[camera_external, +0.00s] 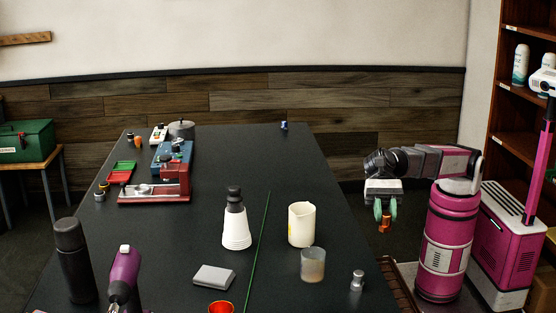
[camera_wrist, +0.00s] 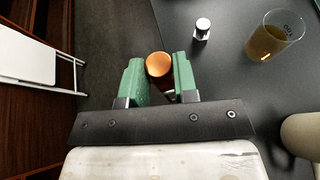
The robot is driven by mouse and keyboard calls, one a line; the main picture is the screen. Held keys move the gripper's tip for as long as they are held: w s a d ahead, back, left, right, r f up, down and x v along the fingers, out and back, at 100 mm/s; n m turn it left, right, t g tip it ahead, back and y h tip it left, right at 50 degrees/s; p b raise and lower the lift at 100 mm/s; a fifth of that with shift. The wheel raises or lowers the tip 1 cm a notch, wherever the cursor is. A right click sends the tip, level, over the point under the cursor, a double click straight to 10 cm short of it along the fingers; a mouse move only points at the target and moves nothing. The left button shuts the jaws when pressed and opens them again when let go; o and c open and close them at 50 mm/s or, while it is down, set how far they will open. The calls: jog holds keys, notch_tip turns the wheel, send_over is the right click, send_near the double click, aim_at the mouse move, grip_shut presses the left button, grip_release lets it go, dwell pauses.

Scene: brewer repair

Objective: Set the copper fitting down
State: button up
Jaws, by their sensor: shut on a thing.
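The copper fitting (camera_external: 384,223) hangs upright between the green fingers of my gripper (camera_external: 385,211) in the outside view. In the wrist view the round copper top of the fitting (camera_wrist: 158,65) shows between the two green fingertips of my gripper (camera_wrist: 158,79). My gripper is shut on it. In the outside view the gripper and fitting are to the right of the dark table (camera_external: 300,170), near its right edge. The wrist view shows the table edge close by the fitting. The lower part of the fitting is hidden in the wrist view.
A small metal cylinder (camera_external: 357,280), a glass of amber liquid (camera_external: 312,265) and a cream jug (camera_external: 301,225) stand near the table's right side. A white folding item (camera_wrist: 35,63) stands at left in the wrist view.

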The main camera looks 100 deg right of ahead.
jog(key=w+f, duration=0.1)
jog(key=w, duration=0.2)
jog(key=w+d+f, duration=0.1)
jog(key=w+f, duration=0.1)
jog(key=w, duration=0.1)
jog(key=w+f, duration=0.2)
jog(key=w, duration=0.1)
jog(key=shift+d+f, duration=0.2)
jog(key=shift+d, duration=0.2)
jog(key=shift+f, duration=2)
jog(key=shift+f, duration=0.1)
jog(key=o, duration=0.9)
jog(key=shift+o, duration=0.2)
jog(key=shift+s+d, duration=0.1)
jog(key=shift+d, duration=0.1)
jog(key=v, duration=1.1)
jog(key=shift+d+r, duration=0.3)
jog(key=shift+r, duration=0.05)
jog(key=shift+a, duration=0.1)
